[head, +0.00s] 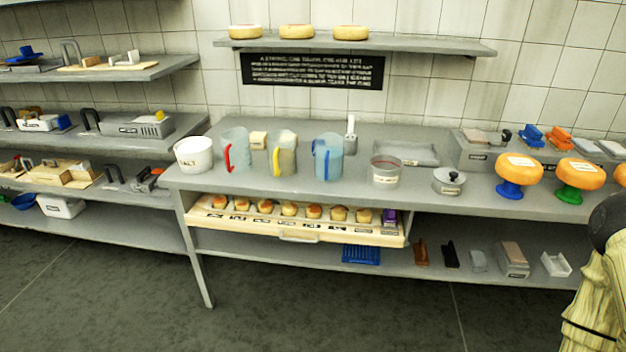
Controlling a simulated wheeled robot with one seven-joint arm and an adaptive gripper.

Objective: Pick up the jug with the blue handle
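The jug with the blue handle (335,160) stands upright on the grey table top (440,202), near its middle. It is clear bluish, and its handle is on the left side of the jug. To its left stands a jug with a yellow handle (287,155), then a jug with a red handle (238,150). The blue-handled jug stands apart from the yellow-handled one. My gripper is not in view.
A white salt tub (193,154) is left of the jugs. A labelled pot (386,171) and a lidded pot (448,181) stand to the right. Cheese wheels on coloured stands (519,170) are farther right. A drawer (300,236) juts out below the table top.

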